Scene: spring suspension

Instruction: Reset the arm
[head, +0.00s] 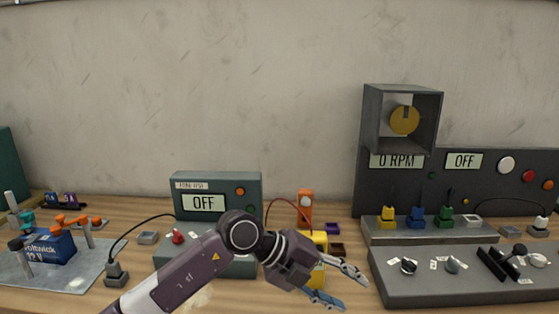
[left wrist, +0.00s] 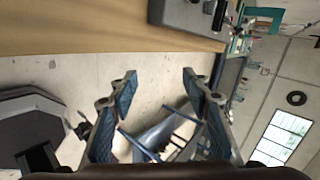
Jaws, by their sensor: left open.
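My left arm comes in from the bottom of the head view and reaches right, across the front of the bench. My left gripper (head: 346,287) is open, with its two fingers spread and nothing between them. My right gripper does not show.
A grey control panel (head: 430,295) with knobs and levers lies right of the gripper. Behind it stands a dark test unit (head: 455,190) with displays. A green-grey box (head: 218,181) reading OFF stands behind the arm. A blue battery (head: 50,246) sits on a metal plate at left.

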